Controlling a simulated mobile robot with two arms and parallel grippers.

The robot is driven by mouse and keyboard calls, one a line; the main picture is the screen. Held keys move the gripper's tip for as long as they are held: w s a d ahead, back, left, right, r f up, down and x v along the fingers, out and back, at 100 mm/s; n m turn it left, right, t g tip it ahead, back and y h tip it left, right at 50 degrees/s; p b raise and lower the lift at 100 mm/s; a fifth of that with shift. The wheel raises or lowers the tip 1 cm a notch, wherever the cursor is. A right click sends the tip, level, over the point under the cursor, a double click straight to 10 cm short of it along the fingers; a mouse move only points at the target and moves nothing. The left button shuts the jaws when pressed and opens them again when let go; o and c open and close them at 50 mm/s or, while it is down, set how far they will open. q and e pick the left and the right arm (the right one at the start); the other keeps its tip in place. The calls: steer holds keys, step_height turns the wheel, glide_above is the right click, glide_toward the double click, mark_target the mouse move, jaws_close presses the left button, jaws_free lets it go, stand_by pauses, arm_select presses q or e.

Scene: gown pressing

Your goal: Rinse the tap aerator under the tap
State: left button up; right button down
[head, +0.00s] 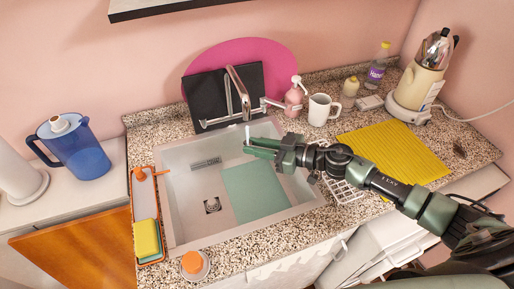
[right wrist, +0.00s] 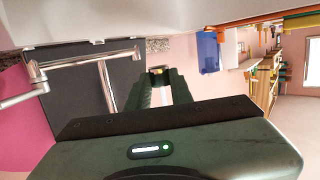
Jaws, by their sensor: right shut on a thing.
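My right gripper (head: 250,147) reaches in from the right over the sink (head: 180,205), below the end of the tap (head: 238,88). In the right wrist view its dark green fingers (right wrist: 160,82) close on a small thing (right wrist: 158,71), which looks like the tap aerator; its details are too small to tell. A short pale streak (head: 247,132) stands between the spout and the fingers. It may be water, but I cannot be sure. The tap also shows in the right wrist view (right wrist: 108,87). My left gripper is not in view.
A green mat (head: 255,195) and a drain (head: 212,205) lie in the basin. A pink soap bottle (head: 294,98), white mug (head: 321,110) and yellow cloth (head: 395,150) are on the counter at right. A sponge caddy (head: 137,215) stands at the left rim.

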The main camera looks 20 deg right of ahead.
steer(key=shift+p, duration=0.75)
stand_by(1.2)
steer(key=s+a+r+p, duration=0.2)
steer(key=s+p, duration=0.4)
steer(key=s, duration=0.4)
steer(key=shift+r+p, duration=0.4)
steer(key=shift+r, duration=0.1)
steer(key=shift+w, duration=0.1)
stand_by(0.8)
